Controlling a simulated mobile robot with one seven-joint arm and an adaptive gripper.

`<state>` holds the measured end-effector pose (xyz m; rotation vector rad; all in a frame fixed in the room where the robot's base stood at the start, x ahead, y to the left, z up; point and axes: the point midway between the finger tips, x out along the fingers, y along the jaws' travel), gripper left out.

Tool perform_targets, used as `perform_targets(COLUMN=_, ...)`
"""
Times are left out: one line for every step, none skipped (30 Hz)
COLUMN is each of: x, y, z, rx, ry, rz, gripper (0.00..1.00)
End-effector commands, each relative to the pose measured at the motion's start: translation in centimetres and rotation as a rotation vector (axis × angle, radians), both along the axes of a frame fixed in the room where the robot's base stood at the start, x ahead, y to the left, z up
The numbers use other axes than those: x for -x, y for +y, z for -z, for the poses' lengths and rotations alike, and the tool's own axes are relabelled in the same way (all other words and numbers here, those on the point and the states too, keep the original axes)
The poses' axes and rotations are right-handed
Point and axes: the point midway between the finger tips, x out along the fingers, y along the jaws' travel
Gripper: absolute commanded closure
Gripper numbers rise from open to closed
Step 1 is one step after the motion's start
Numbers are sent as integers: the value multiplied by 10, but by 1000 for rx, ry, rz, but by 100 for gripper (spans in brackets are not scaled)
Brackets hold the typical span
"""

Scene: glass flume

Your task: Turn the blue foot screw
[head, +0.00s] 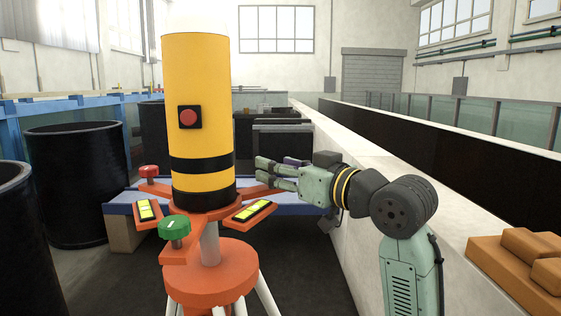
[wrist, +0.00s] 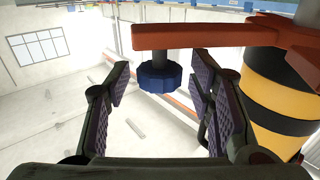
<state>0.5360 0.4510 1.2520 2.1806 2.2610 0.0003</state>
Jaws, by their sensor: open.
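The blue foot screw (wrist: 160,77) is a ribbed knob on a short dark stem at the end of an orange arm (wrist: 205,36). In the wrist view it shows between my gripper's two fingers, towards their tips, with visible gaps on both sides. The head view does not show the blue screw clearly. My gripper (head: 262,170) is open and empty, right of the yellow cylinder (head: 200,110), with its fingers pointing left. The cylinder stands on the orange tripod base (head: 210,270). A green screw (head: 174,228) and a red screw (head: 149,171) sit on other arms.
Two level vials (head: 147,209) (head: 252,211) lie on the orange base. Black bins (head: 75,185) stand at the left. A pale flume wall (head: 400,195) runs along the right, with orange blocks (head: 525,262) on it. A blue beam (head: 290,208) lies behind the tripod.

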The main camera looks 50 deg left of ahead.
Motion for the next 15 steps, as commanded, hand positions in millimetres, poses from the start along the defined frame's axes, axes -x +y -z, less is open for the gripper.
perform_targets(x=0, y=2, z=0, rx=1, ry=0, rz=0, gripper=51)
perform_targets(x=0, y=2, z=0, rx=1, ry=0, rz=0, gripper=51)
perform_targets(x=0, y=3, z=1, rx=1, ry=0, rz=0, gripper=51)
perform_targets(x=0, y=3, z=1, rx=1, ry=0, rz=0, gripper=51)
perform_targets(x=0, y=3, z=1, rx=0, ry=0, rz=0, gripper=51)
perform_targets(x=0, y=3, z=1, rx=0, ry=0, rz=0, gripper=51)
perform_targets(x=0, y=3, z=1, rx=0, ry=0, rz=0, gripper=51)
perform_targets(x=0, y=3, z=1, rx=0, ry=0, rz=0, gripper=51)
perform_targets(x=0, y=3, z=1, rx=0, ry=0, rz=0, gripper=52)
perform_targets(x=0, y=3, z=1, rx=0, ry=0, rz=0, gripper=54)
perform_targets(x=0, y=3, z=1, rx=0, ry=0, rz=0, gripper=56)
perform_targets(x=0, y=3, z=1, rx=0, ry=0, rz=0, gripper=58)
perform_targets(x=0, y=2, z=1, rx=0, ry=0, rz=0, gripper=60)
perform_targets(x=0, y=2, z=1, rx=0, ry=0, rz=0, gripper=62)
perform_targets(x=0, y=2, z=1, rx=0, ry=0, rz=0, gripper=65)
